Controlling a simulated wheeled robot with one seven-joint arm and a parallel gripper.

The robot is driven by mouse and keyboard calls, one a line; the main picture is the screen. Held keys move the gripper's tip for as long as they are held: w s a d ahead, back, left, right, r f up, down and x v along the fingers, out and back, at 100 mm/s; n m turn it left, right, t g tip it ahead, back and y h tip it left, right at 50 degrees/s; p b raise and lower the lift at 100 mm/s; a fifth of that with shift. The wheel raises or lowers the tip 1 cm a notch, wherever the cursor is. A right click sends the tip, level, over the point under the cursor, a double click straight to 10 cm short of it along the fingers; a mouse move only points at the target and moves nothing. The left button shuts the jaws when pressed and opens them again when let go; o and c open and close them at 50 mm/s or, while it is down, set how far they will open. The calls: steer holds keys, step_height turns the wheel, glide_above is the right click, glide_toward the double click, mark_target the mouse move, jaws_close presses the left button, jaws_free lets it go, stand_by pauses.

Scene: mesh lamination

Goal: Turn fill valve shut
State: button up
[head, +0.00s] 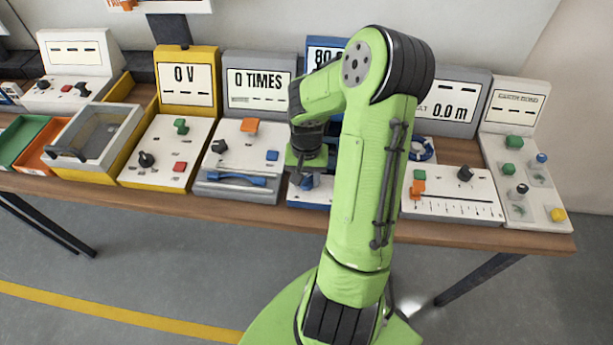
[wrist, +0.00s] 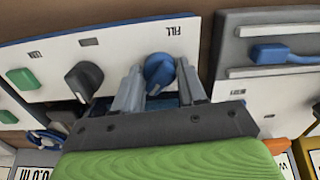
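The fill valve is a blue knob (wrist: 160,72) on a white panel, below the printed word FILL, which shows upside down in the wrist view. My gripper (wrist: 160,70) has its two grey fingers apart, one on each side of the knob. A small gap seems to show between the knob and each finger, so it looks open around the knob rather than clamped. In the head view my gripper (head: 303,172) is low over the panel behind my green arm, and the blue knob (head: 309,183) is partly hidden. The display of this station, reading 80, is partly covered.
In the wrist view a black knob (wrist: 85,80) and a green button (wrist: 25,79) share the panel. A neighbouring station has a blue handle (wrist: 280,53). In the head view other stations line the wooden table (head: 110,193) closely on both sides.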

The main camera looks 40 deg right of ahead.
steer(key=c, duration=0.4)
steer(key=shift+c, duration=0.2)
steer(key=n, duration=0.4)
steer(key=shift+n, duration=2)
steer(key=o, duration=1)
steer(key=shift+o, duration=0.2)
steer(key=shift+r, duration=0.1)
